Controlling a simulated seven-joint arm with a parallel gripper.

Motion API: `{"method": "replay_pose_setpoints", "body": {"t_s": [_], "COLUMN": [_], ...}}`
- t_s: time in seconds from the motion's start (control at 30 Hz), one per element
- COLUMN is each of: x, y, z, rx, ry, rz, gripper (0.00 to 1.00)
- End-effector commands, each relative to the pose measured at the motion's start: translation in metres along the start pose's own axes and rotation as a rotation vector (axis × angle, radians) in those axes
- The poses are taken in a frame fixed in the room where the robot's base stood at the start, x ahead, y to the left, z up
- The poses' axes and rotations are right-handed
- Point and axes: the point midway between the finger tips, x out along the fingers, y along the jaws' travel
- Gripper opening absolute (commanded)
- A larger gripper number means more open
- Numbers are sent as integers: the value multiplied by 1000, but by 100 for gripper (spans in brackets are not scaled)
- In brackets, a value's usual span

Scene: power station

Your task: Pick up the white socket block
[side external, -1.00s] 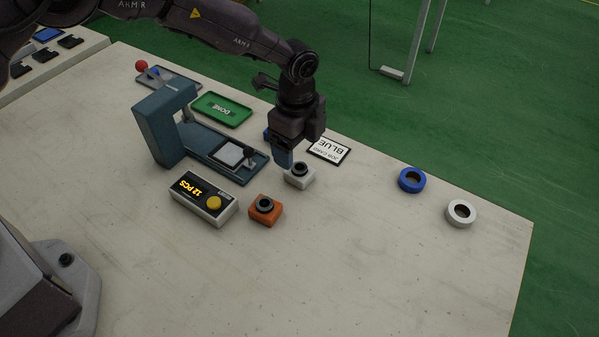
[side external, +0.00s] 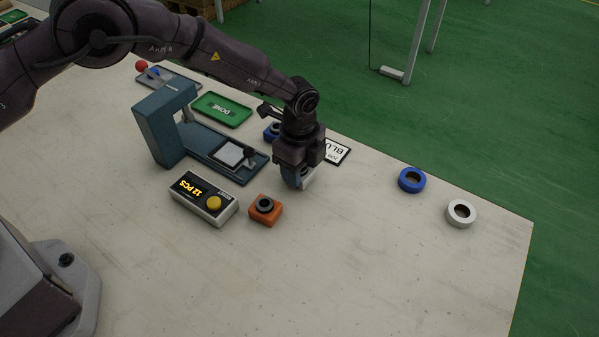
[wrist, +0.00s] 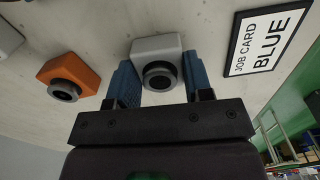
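The white socket block (wrist: 157,46), with a dark ring on its face, lies between the two blue fingers of my gripper (wrist: 160,75) in the wrist view. One finger is on each side of it, very close; whether they touch it is hard to tell, but they look open around it. In the side external view my gripper (side external: 299,182) is low over the table and mostly hides the white block (side external: 309,182), which appears to stand on the table.
An orange socket block (side external: 266,210) stands close by, with the counter box (side external: 204,198) left of it. A blue block (side external: 270,132) and the job card (side external: 338,151) are behind my gripper. Blue (side external: 412,180) and white (side external: 461,213) rings lie right. The front table is clear.

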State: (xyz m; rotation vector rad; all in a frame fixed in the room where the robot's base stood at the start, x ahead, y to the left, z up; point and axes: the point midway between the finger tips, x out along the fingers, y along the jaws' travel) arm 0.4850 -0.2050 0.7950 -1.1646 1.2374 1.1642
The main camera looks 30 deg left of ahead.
Motion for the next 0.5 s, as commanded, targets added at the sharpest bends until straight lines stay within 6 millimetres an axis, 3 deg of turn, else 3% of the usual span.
{"method": "replay_pose_setpoints", "body": {"t_s": [0.07,0.5], "x": [0,-10], "y": [0,-1], "z": [0,0], "rx": [0,0], "ry": [0,1], "rz": [0,-2], "gripper": [22,22]}}
